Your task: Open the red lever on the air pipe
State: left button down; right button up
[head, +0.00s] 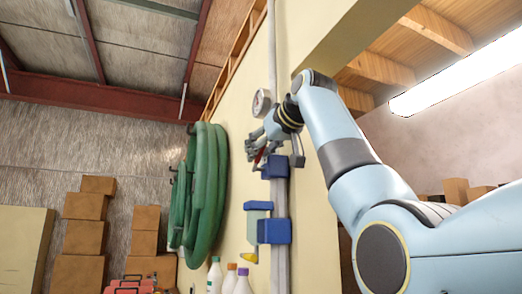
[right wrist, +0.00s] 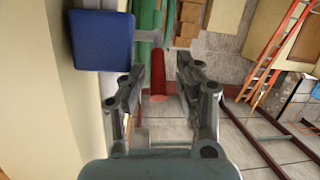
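The air pipe (head: 281,255) runs vertically along the cream wall. A round gauge (head: 261,103) sits beside it above my right gripper. The red lever (right wrist: 159,82) shows in the right wrist view between the two fingers; in the head view only a small red bit shows, mostly hidden by the gripper. My right gripper (head: 258,148) is at the pipe, just above a blue block. In the right wrist view, the fingers of the right gripper (right wrist: 162,72) are apart, one on each side of the lever. I cannot tell whether either finger touches it. My left gripper is not in view.
The blue block (head: 275,167) is close below the gripper and also shows in the right wrist view (right wrist: 102,40). Another blue block (head: 274,231) is lower. A coiled green hose (head: 205,190) hangs left on the wall. Bottles (head: 243,281) stand below. An orange ladder (right wrist: 276,55) stands away.

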jog(key=shift+d, duration=0.1)
jog(key=v, duration=0.7)
jog(key=shift+s, duration=0.4)
jog(key=shift+r, duration=0.1)
jog(key=shift+c, duration=0.3)
